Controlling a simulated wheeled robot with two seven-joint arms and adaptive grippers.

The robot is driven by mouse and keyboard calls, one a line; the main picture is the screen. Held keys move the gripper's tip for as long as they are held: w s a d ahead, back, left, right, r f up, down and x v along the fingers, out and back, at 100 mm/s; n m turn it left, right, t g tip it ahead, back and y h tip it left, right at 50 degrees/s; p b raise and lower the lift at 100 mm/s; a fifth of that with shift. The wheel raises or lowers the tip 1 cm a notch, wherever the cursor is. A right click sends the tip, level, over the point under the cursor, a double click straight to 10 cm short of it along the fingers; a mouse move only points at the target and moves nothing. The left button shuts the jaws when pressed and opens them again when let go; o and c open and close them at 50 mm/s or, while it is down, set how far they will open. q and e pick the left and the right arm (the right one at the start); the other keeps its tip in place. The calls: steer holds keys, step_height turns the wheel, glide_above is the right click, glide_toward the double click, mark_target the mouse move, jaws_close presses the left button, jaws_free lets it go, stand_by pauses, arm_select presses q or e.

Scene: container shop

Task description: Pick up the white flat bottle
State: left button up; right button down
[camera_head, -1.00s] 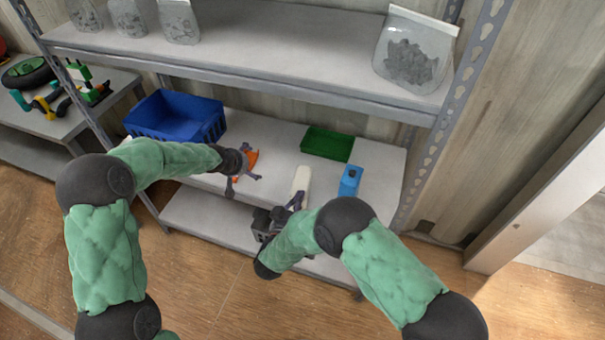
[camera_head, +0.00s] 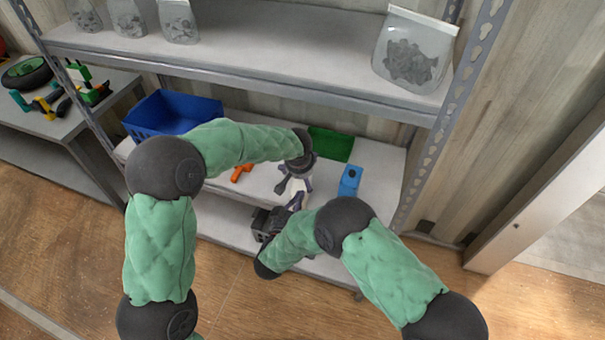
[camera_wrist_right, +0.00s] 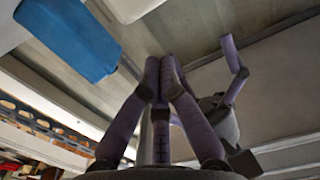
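The white flat bottle (camera_head: 294,190) is on the lower shelf in the head view, largely hidden by my left gripper. My left gripper (camera_head: 295,190) points down over it, its fingers spread on either side; contact cannot be told. My right gripper (camera_head: 299,199) is at the shelf's front edge, just in front of the bottle. In the right wrist view, my right gripper's fingertips (camera_wrist_right: 162,65) are close together with nothing visible between them. A white object, apparently the bottle (camera_wrist_right: 135,5), is cut off at the top of that view.
A green tray (camera_head: 332,145) is behind, an orange object (camera_head: 242,173) to the left and a blue crate (camera_head: 165,117) farther left. The upper shelf (camera_head: 280,45) overhangs.

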mark_target(297, 185)
arm_select(q)
steer(key=x, duration=1.2)
steer(key=c, duration=1.4)
arm_select(e)
steer(key=shift+r, duration=0.6)
steer(key=shift+s+a, duration=0.1)
arm_select(q)
steer(key=shift+s+f, duration=0.1)
arm_select(e)
steer(key=v, duration=1.1)
steer(key=shift+s, duration=0.45)
